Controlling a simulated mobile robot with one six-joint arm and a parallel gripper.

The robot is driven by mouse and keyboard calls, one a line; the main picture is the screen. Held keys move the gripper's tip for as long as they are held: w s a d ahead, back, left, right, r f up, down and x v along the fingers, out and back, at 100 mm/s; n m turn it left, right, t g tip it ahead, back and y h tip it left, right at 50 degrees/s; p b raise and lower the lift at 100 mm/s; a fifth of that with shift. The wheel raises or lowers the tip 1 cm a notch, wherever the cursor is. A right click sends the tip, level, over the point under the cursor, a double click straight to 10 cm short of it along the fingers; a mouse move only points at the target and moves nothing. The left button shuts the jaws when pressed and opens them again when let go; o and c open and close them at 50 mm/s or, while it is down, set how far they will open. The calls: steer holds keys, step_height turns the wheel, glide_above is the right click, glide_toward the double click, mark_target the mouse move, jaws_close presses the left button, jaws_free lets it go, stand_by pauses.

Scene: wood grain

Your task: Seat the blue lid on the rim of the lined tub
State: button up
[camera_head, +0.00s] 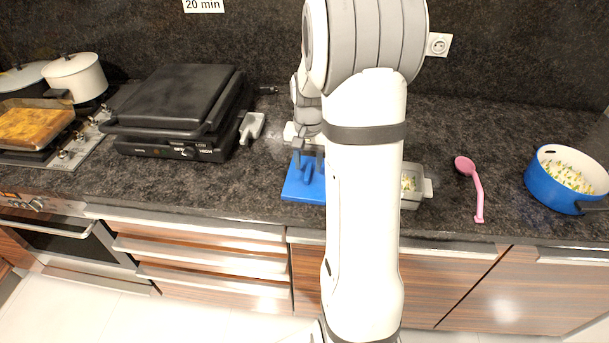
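The blue lid (301,188) is a flat blue slab on or just above the dark counter, left of my arm. My arm hides its right side. My gripper (308,158) points down at the lid's back part, with its grey fingers over or against it. Whether the fingers grip the lid is too small to tell. A grey tub (412,203) with a handle sits right of my arm, with pale green bits of food inside. My arm covers its left part, and I cannot make out a lining.
A black contact grill (180,112) and a grey scoop-like piece (252,127) are to the left. The counter between tub and ladle is clear.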

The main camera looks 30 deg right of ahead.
steer(key=shift+f, duration=0.95)
jaws_close()
